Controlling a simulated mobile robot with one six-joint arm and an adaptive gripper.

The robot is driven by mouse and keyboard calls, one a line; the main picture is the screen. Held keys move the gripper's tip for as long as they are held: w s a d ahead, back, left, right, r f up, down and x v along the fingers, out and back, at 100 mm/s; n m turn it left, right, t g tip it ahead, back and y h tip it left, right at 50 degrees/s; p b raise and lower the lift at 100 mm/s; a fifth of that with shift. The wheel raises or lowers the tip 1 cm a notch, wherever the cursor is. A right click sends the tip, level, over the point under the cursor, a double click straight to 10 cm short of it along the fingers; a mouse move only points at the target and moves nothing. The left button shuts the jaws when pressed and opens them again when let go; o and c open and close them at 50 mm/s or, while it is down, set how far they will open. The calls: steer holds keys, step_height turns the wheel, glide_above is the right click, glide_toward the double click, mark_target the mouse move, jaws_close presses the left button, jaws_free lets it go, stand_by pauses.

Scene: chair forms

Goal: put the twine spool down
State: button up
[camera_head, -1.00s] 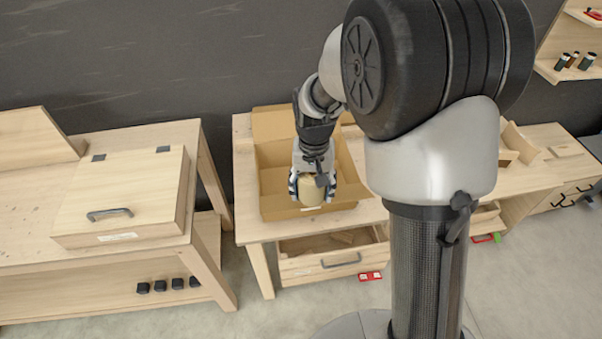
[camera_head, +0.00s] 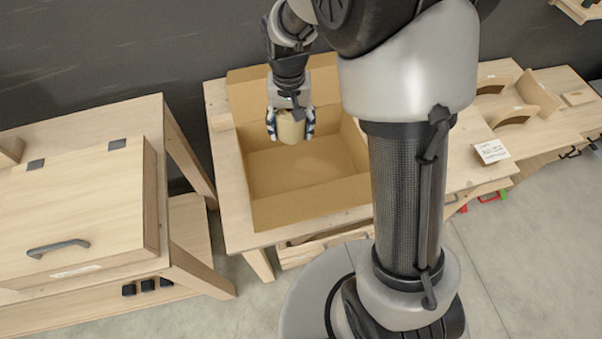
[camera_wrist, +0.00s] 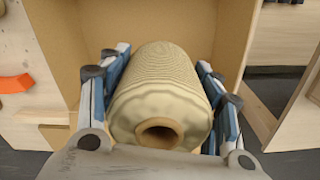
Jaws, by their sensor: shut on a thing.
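The twine spool (camera_head: 291,128) is a beige wound cylinder, held between the two fingers of my gripper (camera_head: 290,122). In the wrist view the spool (camera_wrist: 160,95) fills the middle, its hollow core end facing the camera, with the blue-grey fingers of my gripper (camera_wrist: 160,100) closed on both sides of it. In the head view my gripper and the spool are over the left back part of an open cardboard box (camera_head: 310,196). I cannot tell exactly how high the spool is above the box floor.
The box stands on a wooden table (camera_head: 228,185); its visible floor is empty. At left is a bench with a hinged lidded wooden box (camera_head: 80,205). At right, curved wooden pieces (camera_head: 515,115) and a white card (camera_head: 491,151) lie on the worktop.

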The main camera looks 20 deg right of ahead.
mark_target(293, 175)
step_height(293, 175, down, 21)
steer(key=b, duration=0.6)
steer(key=shift+w, duration=0.15)
steer(key=shift+f+b, duration=0.1)
steer(key=shift+b, duration=0.2)
steer(key=o, duration=1.2)
steer(key=shift+c, duration=0.2)
